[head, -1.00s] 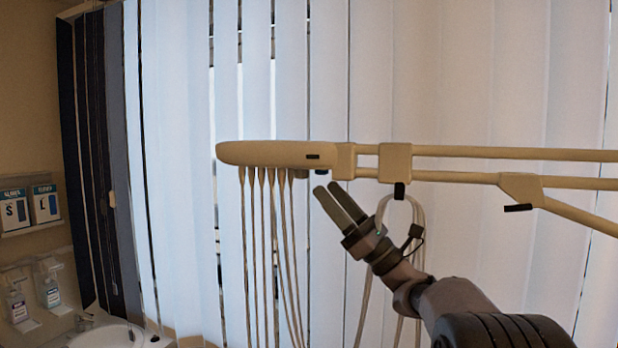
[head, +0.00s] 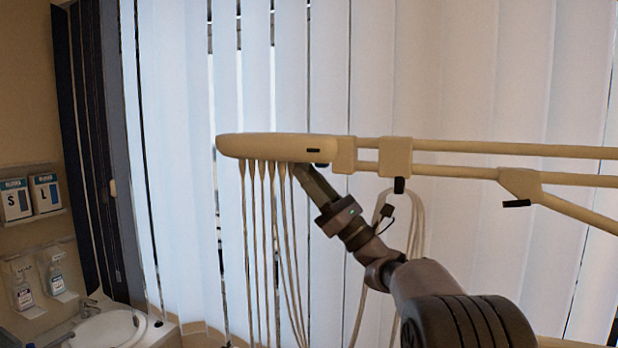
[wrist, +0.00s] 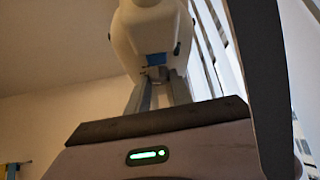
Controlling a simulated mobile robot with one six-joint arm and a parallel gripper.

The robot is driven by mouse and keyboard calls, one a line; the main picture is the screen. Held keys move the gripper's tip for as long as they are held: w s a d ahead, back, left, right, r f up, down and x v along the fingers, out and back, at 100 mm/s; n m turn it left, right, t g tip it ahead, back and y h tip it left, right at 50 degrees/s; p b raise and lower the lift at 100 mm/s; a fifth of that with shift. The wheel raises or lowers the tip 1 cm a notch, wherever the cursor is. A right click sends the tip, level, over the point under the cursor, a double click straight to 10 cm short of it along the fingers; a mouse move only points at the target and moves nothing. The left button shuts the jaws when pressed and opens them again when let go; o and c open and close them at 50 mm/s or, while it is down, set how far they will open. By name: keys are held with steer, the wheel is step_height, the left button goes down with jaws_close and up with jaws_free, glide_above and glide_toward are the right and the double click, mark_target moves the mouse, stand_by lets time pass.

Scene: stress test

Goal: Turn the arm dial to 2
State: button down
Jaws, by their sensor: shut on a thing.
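The dental arm's beige head (head: 265,147) hangs level in front of the blinds, with several hoses below it. My gripper (head: 304,172) reaches up from the lower right to the underside of this head, near its right end. In the wrist view the head (wrist: 152,30) is above, and my gripper's two fingers (wrist: 158,84) stand on either side of a small grey dial (wrist: 157,73) under it. They are closed on the dial. No number or mark on the dial can be read, and the head view does not show the dial clearly.
Hoses (head: 268,215) hang just left of my gripper. A looped cable (head: 416,225) hangs behind my arm. Beige support bars (head: 500,151) run right from the head. A sink (head: 112,328), dispensers and glove boxes (head: 28,199) are at the left.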

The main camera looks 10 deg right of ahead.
steer(key=m+t+h, duration=0.1)
steer(key=t+h, duration=0.1)
steer(key=m+t+h, duration=0.2)
steer(key=h, duration=0.1)
steer(key=m+t+h+b, duration=0.1)
steer(key=t+h, duration=0.1)
steer(key=h, duration=0.1)
steer(key=shift+s+a, duration=0.25)
steer(key=c, duration=1.1)
jaws_free()
steer(key=shift+d, duration=0.1)
